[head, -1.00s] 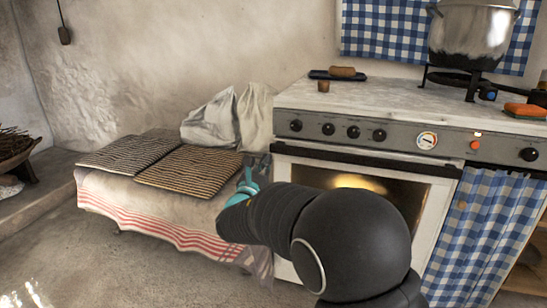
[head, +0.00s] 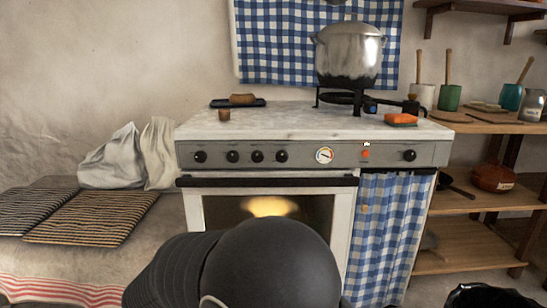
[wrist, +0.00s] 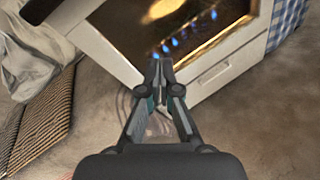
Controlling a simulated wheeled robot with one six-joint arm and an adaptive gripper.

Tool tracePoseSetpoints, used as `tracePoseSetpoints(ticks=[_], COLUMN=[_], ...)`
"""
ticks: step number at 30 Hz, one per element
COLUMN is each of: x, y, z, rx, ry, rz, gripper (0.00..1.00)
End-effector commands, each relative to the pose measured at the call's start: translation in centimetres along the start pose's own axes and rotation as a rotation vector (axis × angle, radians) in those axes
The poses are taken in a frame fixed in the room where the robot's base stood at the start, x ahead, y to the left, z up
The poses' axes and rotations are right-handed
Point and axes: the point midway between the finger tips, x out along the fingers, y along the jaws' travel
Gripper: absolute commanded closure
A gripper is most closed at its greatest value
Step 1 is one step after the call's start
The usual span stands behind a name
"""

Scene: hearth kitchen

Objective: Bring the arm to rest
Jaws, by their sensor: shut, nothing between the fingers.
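My gripper (wrist: 161,70) shows in the wrist view with its two fingers together and nothing between them. It hangs in front of the white oven (wrist: 215,62), whose window glows and shows small blue flames. In the head view my black arm fills the bottom middle, in front of the oven door (head: 347,210); the gripper itself is hidden there.
Striped mats (head: 92,217) and pale cloth sacks (head: 110,160) lie on a low bench at left. A large pot (head: 348,55) stands on a burner above the marble top (head: 290,122). Wooden shelves (head: 465,198) stand at right, beside a blue checked curtain (head: 385,235).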

Motion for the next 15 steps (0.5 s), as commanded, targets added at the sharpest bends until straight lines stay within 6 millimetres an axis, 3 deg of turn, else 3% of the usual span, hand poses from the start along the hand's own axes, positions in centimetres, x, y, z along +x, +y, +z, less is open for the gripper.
tracePoseSetpoints(ticks=[3,8,15], x=[-0.3,-1.9,-6.6], y=[-5.9,-13.6,-22.9], z=[1.2,3.1,5.8], rx=[0.191,0.48,0.975], ry=[0.076,0.144,0.192], rz=[-0.195,-0.463,-0.844], gripper=[1.0,1.0,1.0])
